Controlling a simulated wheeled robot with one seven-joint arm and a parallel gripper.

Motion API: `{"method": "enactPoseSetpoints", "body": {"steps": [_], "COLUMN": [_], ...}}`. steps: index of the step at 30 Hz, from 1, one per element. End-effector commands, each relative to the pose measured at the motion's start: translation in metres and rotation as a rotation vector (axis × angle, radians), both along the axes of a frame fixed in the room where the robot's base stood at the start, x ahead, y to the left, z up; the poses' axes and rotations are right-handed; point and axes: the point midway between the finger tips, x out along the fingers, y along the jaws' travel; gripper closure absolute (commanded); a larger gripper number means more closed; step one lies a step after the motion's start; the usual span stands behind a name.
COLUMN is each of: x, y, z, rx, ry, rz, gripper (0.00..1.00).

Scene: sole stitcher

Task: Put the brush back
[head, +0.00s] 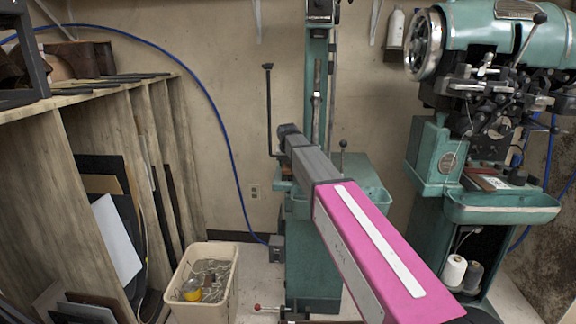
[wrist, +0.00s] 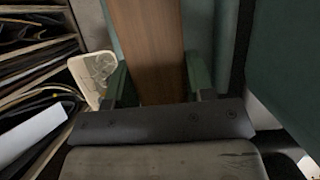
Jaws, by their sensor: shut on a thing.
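In the wrist view my gripper (wrist: 156,78) has its two green fingers on either side of a flat brown wooden piece (wrist: 147,40), which I take to be the brush. It reaches up out of the top of the picture, so its far end and any bristles are hidden. In the head view my pink and grey arm stretches toward the left green machine (head: 322,255). My gripper and the brush cannot be made out there.
A cream bin (head: 205,305) with scraps stands on the floor at the left and also shows in the wrist view (wrist: 82,68). A wooden rack (head: 90,110) with upright sheets fills the left. A second green machine with a tray (head: 500,207) stands at the right.

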Motion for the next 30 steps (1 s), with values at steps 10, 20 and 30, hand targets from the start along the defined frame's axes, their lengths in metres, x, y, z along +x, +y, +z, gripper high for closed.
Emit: {"method": "enactPoseSetpoints", "body": {"steps": [10,20,30], "x": [0.0,0.0,-0.025], "y": [0.0,0.0,-0.002], "z": [-0.004,-0.007,0.042], "rx": [0.0,0.0,0.0], "ry": [0.0,0.001,-0.002], "rz": [0.0,0.0,0.0], "gripper": [0.26,0.26,0.26]}}
